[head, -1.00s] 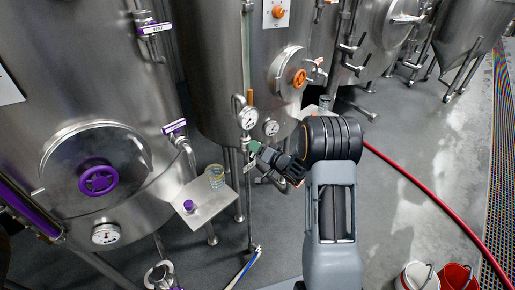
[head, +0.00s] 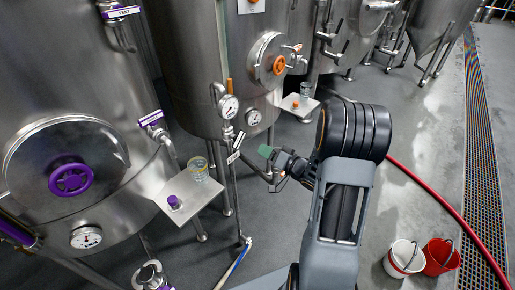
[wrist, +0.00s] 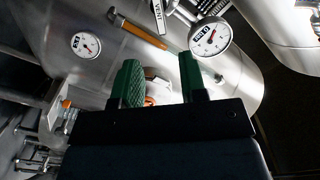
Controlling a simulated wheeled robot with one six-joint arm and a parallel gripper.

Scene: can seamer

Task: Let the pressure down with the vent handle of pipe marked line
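A thin upright pipe (head: 235,195) with a round gauge (head: 229,107) stands in front of the middle tank. Below the gauge it carries a white tag (head: 233,157), too small to read, and what looks like a short tilted lever (head: 238,141). My gripper (head: 271,153) is to the right of this pipe, apart from it. In the wrist view my gripper (wrist: 161,82) has its green fingers spread with nothing held between them. Beyond them are the pipe gauge (wrist: 209,37), a white tag (wrist: 158,14) and an orange bar (wrist: 138,33). The lever's exact position is unclear.
A steel shelf (head: 178,213) with a glass (head: 198,169) and a purple item (head: 174,202) stands left of the pipe. A purple-fitted tank (head: 60,110) is further left. A red hose (head: 425,185) and two buckets (head: 403,258) lie on the right floor.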

